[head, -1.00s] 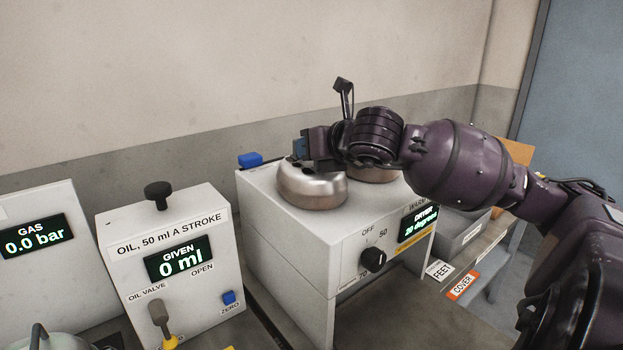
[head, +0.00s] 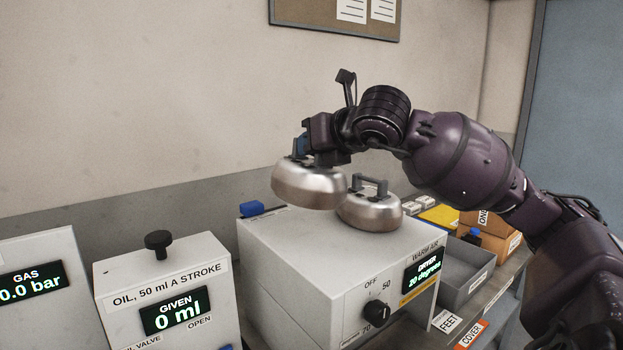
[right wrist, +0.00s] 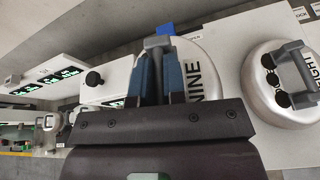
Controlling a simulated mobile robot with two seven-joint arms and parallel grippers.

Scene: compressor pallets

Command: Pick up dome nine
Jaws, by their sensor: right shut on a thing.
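Dome nine (head: 308,187) is a rounded, copper-and-silver metal dome. My right gripper (head: 303,150) is shut on its top handle and holds it above the white dryer box (head: 310,250). In the right wrist view the word NINE shows on the dome (right wrist: 205,62) beside my right gripper's fingers (right wrist: 157,75), which close on the grey handle. Dome eight (head: 369,212), a similar dome with a grey bar handle, stands on the dryer top just right of the held dome; its lettering shows in the right wrist view (right wrist: 275,92). My left gripper is not in view.
The oil unit (head: 165,290) with a black knob stands left of the dryer, and the gas unit (head: 40,290) farther left. A blue block (head: 252,208) sits at the dryer's back left edge. Grey bins (head: 462,275) and orange boxes (head: 490,235) stand on the right.

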